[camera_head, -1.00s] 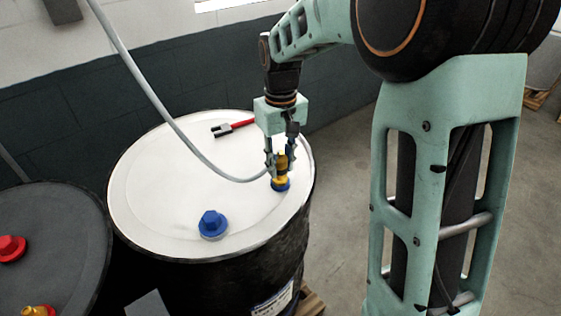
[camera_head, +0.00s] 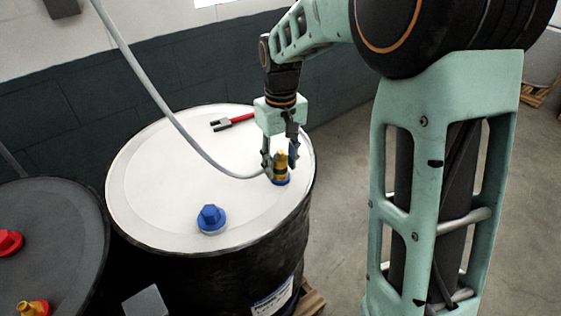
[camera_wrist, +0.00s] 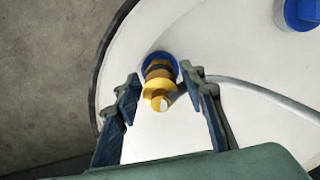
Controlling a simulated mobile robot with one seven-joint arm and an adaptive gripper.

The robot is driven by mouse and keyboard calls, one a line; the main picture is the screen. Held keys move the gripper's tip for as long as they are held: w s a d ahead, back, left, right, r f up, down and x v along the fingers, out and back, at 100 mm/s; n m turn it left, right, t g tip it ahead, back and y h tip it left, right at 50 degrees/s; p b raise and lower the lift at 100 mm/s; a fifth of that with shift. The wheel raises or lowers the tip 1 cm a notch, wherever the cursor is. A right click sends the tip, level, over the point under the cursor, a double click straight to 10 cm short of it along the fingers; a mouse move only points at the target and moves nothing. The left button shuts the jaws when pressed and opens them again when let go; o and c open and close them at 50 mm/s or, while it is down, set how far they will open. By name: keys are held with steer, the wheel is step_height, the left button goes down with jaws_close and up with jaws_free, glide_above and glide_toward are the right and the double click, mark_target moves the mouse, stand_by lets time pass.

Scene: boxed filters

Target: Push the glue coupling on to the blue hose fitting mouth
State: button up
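The yellow glue coupling (camera_head: 281,162) stands upright on the blue hose fitting (camera_head: 281,181) near the right edge of the white drum lid. In the wrist view the coupling (camera_wrist: 158,88) is seen from above, with the blue fitting (camera_wrist: 157,58) showing as a ring around its base. Whether it is fully seated cannot be told. A grey hose (camera_head: 165,108) runs to the coupling's left side. My gripper (camera_head: 280,158) is around the coupling. In the wrist view its fingers (camera_wrist: 160,82) are on either side with narrow gaps, open.
The white drum lid (camera_head: 150,190) also carries a blue cap (camera_head: 211,218) and a red-handled tool (camera_head: 235,122). A dark drum (camera_head: 60,220) at left has a red cap (camera_head: 8,243) and a yellow fitting (camera_head: 33,308). The hose passes over the lid. Floor is open at right.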

mark_target(281, 152)
steer(key=shift+o, duration=0.3)
steer(key=shift+r, duration=0.1)
step_height(281, 152, up, 12)
steer(key=shift+f, duration=0.1)
stand_by(0.4)
